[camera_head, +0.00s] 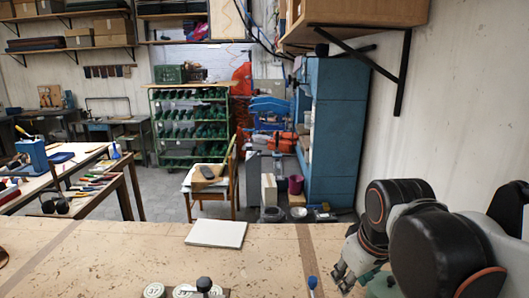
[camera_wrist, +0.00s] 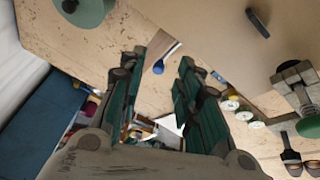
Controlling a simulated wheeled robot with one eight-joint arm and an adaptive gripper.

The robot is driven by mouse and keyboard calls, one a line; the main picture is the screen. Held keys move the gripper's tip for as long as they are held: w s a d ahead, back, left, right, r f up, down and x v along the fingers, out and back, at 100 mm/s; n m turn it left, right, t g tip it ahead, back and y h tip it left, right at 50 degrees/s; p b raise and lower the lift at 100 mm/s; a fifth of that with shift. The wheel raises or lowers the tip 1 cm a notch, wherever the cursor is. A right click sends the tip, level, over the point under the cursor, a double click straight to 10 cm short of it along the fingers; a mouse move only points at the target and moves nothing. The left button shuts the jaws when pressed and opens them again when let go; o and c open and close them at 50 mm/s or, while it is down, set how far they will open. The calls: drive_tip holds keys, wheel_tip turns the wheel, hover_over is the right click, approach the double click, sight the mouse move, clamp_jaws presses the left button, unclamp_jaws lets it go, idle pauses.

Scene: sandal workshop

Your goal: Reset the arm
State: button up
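My arm is folded at the right of the head view, over the right end of the wooden workbench (camera_head: 110,245). My gripper (camera_head: 343,277) hangs low there, close to the bench top. In the wrist view my gripper (camera_wrist: 163,62) shows two dark green fingers standing apart. Nothing is held between them. A blue-tipped thing (camera_wrist: 158,67) shows in the gap beyond the fingers, apart from them as far as I can tell.
A white flat block (camera_head: 217,233) lies on the bench. A blue-handled tool (camera_head: 312,282) stands near my gripper. White numbered discs (camera_head: 155,290) sit at the front edge. A wall shelf (camera_head: 365,12) overhangs above right, beside a blue cabinet (camera_head: 335,125). The bench's left-middle is clear.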

drive_tip(key=s+f+m+t, duration=0.1)
drive_tip(key=s, duration=0.1)
drive_tip(key=s+d+f+m+b, duration=0.1)
drive_tip(key=s, duration=0.1)
drive_tip(key=s+d+f+m+t+b, duration=0.1)
drive_tip(key=s+f+m, duration=0.1)
drive_tip(key=s, duration=0.1)
drive_tip(key=shift+s+t, duration=0.1)
drive_tip(key=shift+t, duration=0.2)
drive_tip(key=shift+s+f+m, duration=0.35)
drive_tip(key=shift+f+m, duration=0.05)
